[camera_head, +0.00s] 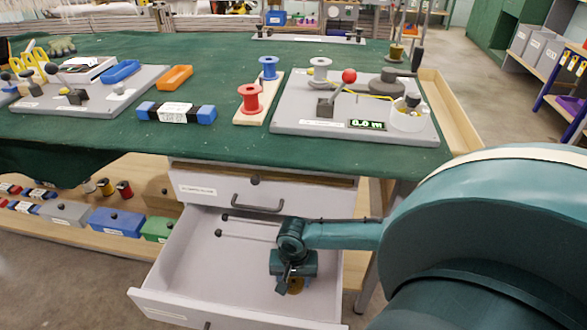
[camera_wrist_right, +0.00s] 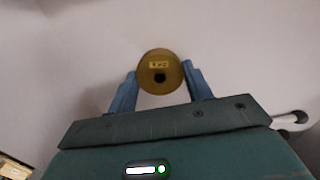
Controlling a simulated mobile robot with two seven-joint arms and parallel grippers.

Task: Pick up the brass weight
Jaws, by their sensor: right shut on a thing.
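The brass weight (camera_wrist_right: 160,72) is a round gold-brown piece with a dark centre hole and a small yellow label. In the right wrist view it sits between the two blue fingers of my right gripper (camera_wrist_right: 160,88), which are shut on it. In the head view, my right gripper (camera_head: 290,282) is down inside the open drawer (camera_head: 190,262), and the brass weight (camera_head: 296,287) shows partly beside its fingers. I cannot tell whether the weight touches the drawer floor. My left gripper is not in view.
Two dark-tipped rods (camera_head: 250,225) lie at the back of the drawer. A closed drawer (camera_head: 215,190) is just above. The green-topped table (camera_head: 220,145) overhangs behind, carrying a grey winding board (camera_head: 300,125) and spools. The drawer's left part is clear.

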